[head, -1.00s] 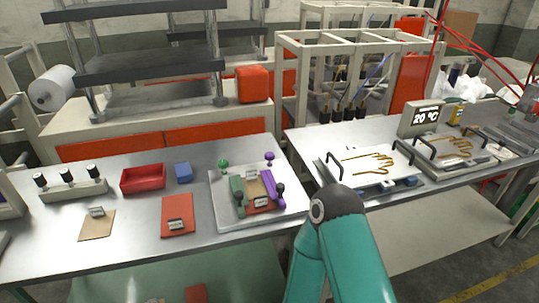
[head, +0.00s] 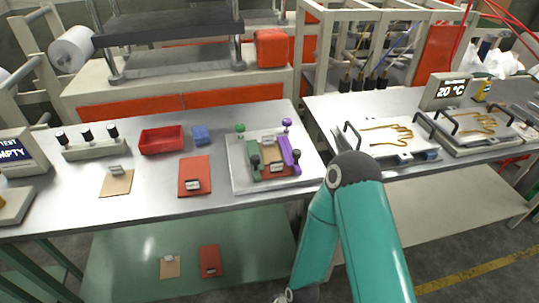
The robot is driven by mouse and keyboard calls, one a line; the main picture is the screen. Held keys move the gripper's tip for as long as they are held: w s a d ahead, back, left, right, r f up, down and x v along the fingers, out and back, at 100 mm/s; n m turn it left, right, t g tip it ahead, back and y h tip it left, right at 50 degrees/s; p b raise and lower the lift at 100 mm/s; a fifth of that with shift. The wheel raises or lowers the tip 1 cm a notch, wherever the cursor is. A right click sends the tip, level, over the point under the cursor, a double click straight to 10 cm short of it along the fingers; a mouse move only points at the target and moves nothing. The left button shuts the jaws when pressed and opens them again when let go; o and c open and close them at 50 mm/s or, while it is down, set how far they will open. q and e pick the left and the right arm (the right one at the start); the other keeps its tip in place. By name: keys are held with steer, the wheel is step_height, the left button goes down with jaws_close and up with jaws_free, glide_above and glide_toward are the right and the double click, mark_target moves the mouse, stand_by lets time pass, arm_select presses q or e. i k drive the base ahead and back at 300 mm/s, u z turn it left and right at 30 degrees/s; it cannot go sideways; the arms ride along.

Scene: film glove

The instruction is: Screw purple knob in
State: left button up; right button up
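The purple knob (head: 287,122) stands at the back right of a pale square plate (head: 235,181) on the left metal table. In front of it lies a purple bar (head: 288,151) with a dark round knob (head: 296,156) near its front end. I cannot tell how far the purple knob is screwed in. A green bar (head: 253,156) with a green knob (head: 240,128) lies on the plate's left side. My teal right arm reaches in front of the tables, its elbow right of the plate. Neither gripper's fingers show in the head view.
A glove plate (head: 393,138) sits on the right table. A green shelf (head: 130,255) is below. A gap separates the tables.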

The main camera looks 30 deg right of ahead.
mark_target(287, 122)
steer(key=z, duration=0.9)
steer(key=i, duration=0.5)
steer(key=u, duration=1)
